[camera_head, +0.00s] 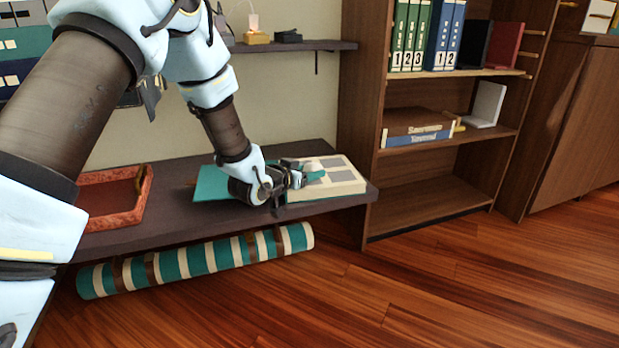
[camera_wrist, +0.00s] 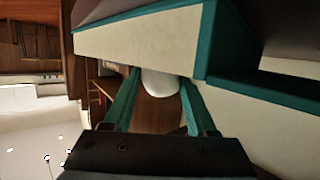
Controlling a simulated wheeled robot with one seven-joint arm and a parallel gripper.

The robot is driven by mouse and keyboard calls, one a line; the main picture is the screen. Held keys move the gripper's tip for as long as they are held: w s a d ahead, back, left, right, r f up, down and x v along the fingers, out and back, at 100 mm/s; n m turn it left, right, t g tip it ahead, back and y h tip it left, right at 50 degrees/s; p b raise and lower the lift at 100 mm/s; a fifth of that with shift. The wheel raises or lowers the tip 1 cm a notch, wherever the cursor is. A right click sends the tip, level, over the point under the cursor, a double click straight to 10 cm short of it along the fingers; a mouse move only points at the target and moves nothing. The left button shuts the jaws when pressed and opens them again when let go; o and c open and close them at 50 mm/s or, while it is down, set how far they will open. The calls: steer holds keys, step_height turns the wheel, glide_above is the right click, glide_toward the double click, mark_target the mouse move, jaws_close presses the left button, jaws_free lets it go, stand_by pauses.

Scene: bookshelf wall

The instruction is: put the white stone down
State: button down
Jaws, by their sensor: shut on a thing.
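My gripper (camera_head: 312,177) reaches low over the dark shelf board (camera_head: 160,193), beside a cream and teal box-like thing (camera_head: 342,178). In the wrist view, my gripper's teal fingers (camera_wrist: 158,82) are closed on both sides of a smooth white stone (camera_wrist: 157,86). The stone's lower part and what lies under it cannot be made out. I cannot pick out the stone in the head view, where my gripper and the cream thing hide or blend with it. In the wrist view, a cream face with teal edges (camera_wrist: 140,36) lies close beyond the fingers.
A red tray (camera_head: 112,200) stands at the shelf's left. A flat teal thing (camera_head: 210,183) lies beside my wrist. A striped roll (camera_head: 200,260) hangs under the shelf. A bookcase (camera_head: 360,130) with binders (camera_head: 425,35) stands right. The wooden floor (camera_head: 450,270) is clear.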

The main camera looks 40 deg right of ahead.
steer(key=shift+f, duration=0.2)
steer(key=shift+c, duration=1)
jaws_free()
steer(key=shift+r, duration=0.25)
steer(key=p+v, duration=0.3)
steer(key=v, duration=0.9)
